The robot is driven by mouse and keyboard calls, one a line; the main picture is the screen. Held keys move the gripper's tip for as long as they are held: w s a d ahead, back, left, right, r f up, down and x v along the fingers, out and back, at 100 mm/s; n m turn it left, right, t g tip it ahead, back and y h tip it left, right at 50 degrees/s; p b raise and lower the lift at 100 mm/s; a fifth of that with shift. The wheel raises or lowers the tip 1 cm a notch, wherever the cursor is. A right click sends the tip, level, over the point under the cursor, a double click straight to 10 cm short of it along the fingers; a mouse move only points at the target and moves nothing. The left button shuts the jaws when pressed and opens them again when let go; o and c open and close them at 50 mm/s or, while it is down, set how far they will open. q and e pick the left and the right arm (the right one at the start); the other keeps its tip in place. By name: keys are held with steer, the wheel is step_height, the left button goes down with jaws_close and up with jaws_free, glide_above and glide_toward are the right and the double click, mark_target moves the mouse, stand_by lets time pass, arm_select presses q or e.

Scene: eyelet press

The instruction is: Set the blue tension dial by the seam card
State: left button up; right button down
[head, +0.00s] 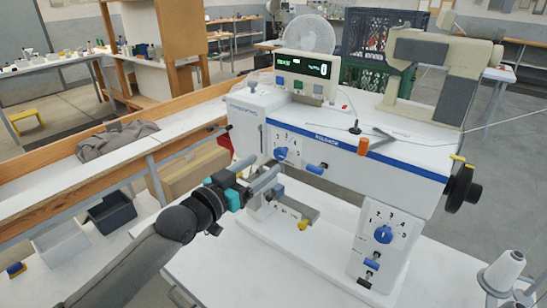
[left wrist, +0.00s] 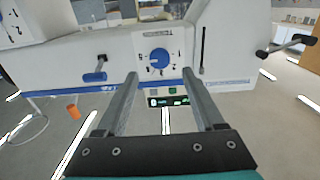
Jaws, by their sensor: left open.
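The white press carries a blue dial (head: 281,153) with printed numbers on its upper left front. The same dial shows in the left wrist view (left wrist: 160,58), beside an upside-down label that seems to read "TENSION". My left gripper (head: 274,178) is open and empty, just in front of and slightly below this dial. In the left wrist view the two fingers (left wrist: 160,74) point toward it, one on each side, apparently short of it. A second blue dial (head: 383,234) with numbers sits on the right column. Its exact setting is too small to read. I cannot make out a seam card.
A blue-tipped lever (head: 317,169) sticks out right of the upper dial. A lit display (head: 304,66) tops the press. A black handwheel (head: 463,187) is on the right side, a thread cone (head: 502,272) at bottom right. Bins (head: 111,212) stand at left.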

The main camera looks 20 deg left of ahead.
mark_target(278, 154)
arm_select(q)
steer(key=shift+x, duration=2.65)
jaws_close()
